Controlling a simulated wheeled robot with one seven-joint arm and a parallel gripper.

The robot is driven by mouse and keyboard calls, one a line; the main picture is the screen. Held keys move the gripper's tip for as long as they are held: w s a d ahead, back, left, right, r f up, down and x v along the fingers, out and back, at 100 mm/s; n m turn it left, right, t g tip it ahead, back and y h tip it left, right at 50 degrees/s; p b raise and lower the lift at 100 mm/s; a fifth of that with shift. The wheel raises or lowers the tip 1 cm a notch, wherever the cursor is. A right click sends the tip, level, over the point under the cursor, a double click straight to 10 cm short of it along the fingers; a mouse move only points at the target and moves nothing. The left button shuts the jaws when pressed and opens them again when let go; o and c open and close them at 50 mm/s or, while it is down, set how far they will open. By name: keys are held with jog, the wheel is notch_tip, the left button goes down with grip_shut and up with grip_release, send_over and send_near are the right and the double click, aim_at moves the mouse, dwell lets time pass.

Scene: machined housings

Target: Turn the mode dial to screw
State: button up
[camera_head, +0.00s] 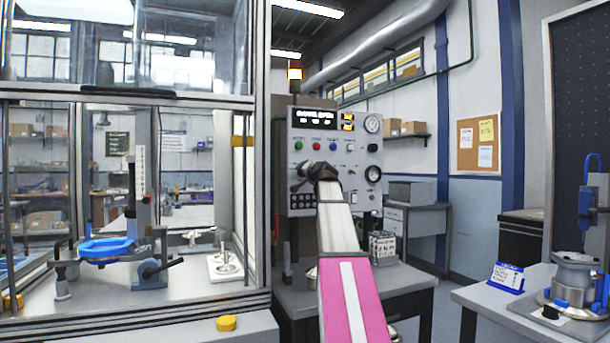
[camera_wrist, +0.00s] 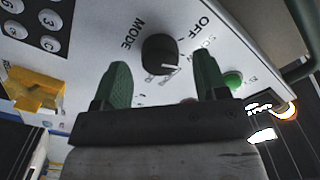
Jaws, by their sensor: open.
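The mode dial (camera_wrist: 158,50) is a round black knob on the pale panel in the wrist view. "MODE" and "OFF" are printed beside it; the other position labels are too small or blurred to read surely. A white pointer mark on the knob points to the right in that view. My gripper (camera_wrist: 163,80) is open, its two green fingers either side of the dial's line and apart from each other, with nothing between them. In the head view my gripper (camera_head: 316,174) is in front of the control panel (camera_head: 330,128) and hides the dial.
A green button (camera_wrist: 232,79) is close to the right finger. A keypad (camera_wrist: 38,22) and a yellow part (camera_wrist: 38,90) are at the left of the wrist view. A glazed machine cell (camera_head: 258,190) stands left of the panel, and a side table (camera_head: 475,294) stands right.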

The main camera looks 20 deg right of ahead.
jog(key=s, duration=0.9)
jog(key=shift+s+d, duration=0.15)
jog(key=shift+s, duration=0.05)
jog(key=shift+s, duration=0.1)
